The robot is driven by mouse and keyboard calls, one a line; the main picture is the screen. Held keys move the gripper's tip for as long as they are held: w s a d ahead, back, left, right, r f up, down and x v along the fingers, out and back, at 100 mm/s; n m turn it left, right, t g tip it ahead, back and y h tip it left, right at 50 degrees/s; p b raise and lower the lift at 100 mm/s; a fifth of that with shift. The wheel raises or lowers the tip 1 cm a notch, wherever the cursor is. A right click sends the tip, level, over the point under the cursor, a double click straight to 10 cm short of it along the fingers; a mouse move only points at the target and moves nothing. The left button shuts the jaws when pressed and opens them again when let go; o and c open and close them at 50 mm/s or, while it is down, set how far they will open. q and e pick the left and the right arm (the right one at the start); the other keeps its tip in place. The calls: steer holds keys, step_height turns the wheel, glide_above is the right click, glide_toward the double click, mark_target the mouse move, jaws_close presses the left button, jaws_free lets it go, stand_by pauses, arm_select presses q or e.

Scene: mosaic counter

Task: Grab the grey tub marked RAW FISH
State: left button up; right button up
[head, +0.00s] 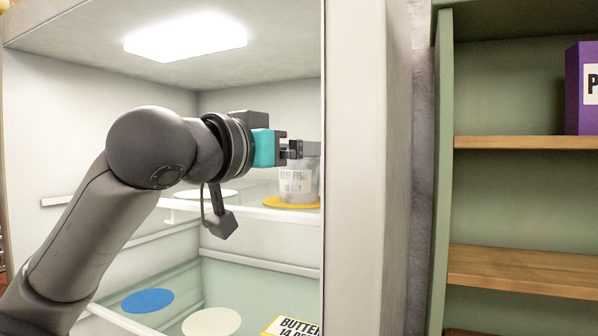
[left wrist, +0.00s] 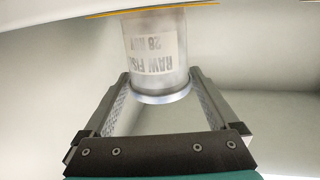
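The grey tub marked RAW FISH (head: 298,184) stands upright on a yellow round mat (head: 291,203) on the fridge's upper glass shelf. My left gripper (head: 298,149) is at the height of the tub's top, and its fingers cover part of it. In the left wrist view the tub (left wrist: 158,50) appears upside down, with its label facing me. The open left fingers (left wrist: 160,75) are at either side of the tub's rim end; whether they touch it is unclear. My right gripper is out of view.
A white round mat (head: 208,194) lies on the same shelf. The fridge's side wall (head: 362,170) stands close right of the tub. A purple box (head: 580,90) stands on a wooden shelf (head: 525,142) further right.

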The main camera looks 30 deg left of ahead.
arm_select(q)
steer(key=c, duration=1.2)
